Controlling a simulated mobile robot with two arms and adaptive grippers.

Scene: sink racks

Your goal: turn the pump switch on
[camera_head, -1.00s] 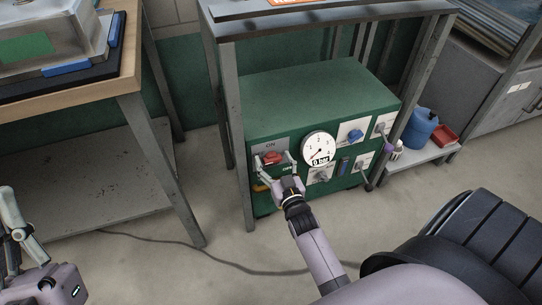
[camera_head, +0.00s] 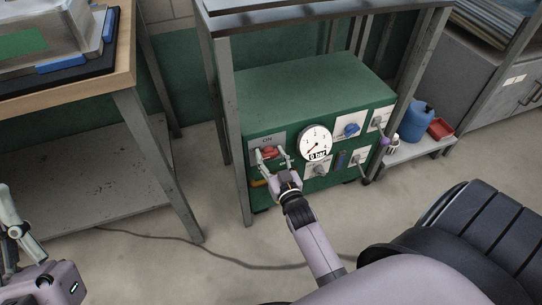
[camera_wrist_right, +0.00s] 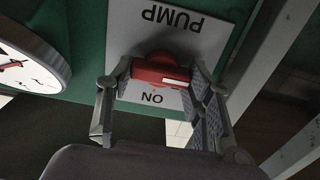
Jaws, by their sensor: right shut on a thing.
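The red pump switch (camera_head: 270,153) is on a grey plate at the left of the green unit's front (camera_head: 257,196). In the right wrist view the red knob (camera_wrist_right: 160,68) sits crosswise on the plate, with a white mark toward its right end. "PUMP" and "ON" read upside down on the plate there. My right gripper (camera_head: 271,160) has its fingers on both sides of the knob, shut on it; it also shows in the right wrist view (camera_wrist_right: 160,78). My left gripper (camera_head: 8,232) is cut off at the left edge, away from the unit, its opening unclear.
A pressure gauge (camera_head: 315,143) reading 0 bar is right of the switch. A blue knob (camera_head: 348,131) and other fittings lie farther right. Grey frame posts (camera_head: 231,118) stand around the unit. A wooden-topped table (camera_head: 122,72) is at left. A cable crosses the floor.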

